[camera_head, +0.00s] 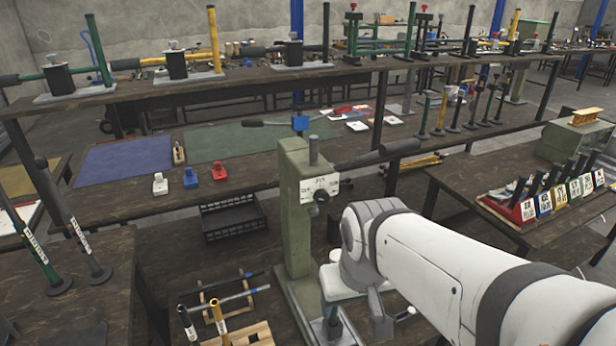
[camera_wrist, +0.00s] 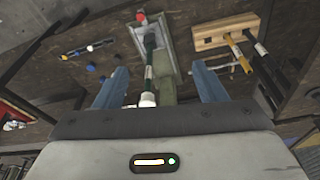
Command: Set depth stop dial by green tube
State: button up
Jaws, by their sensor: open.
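The green rivet press (camera_head: 298,225) stands on the bench in the middle of the head view. A white label plate (camera_head: 313,185) with a dark round knob (camera_head: 321,196), apparently the depth stop dial, is on its upper head. A green tube (camera_head: 333,326) stands low at the press base, partly hidden by my arm. In the wrist view the green tube (camera_wrist: 150,58) has a pale end toward me and lies between my fingers in the picture; contact cannot be told. My gripper (camera_wrist: 157,84) is open, its two blue fingers wide apart. The head view does not clearly show the fingers.
More tubes stand at left (camera_head: 35,245). Labelled holders (camera_head: 545,205) line the right bench. The press handle (camera_head: 400,147) extends rightward.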

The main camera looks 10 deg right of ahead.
aim_at(321, 198)
jog(key=u, duration=0.95)
jog(key=k, duration=1.95)
jog(key=z, duration=0.5)
jog(key=i, duration=1.5)
jog(key=z, duration=0.05)
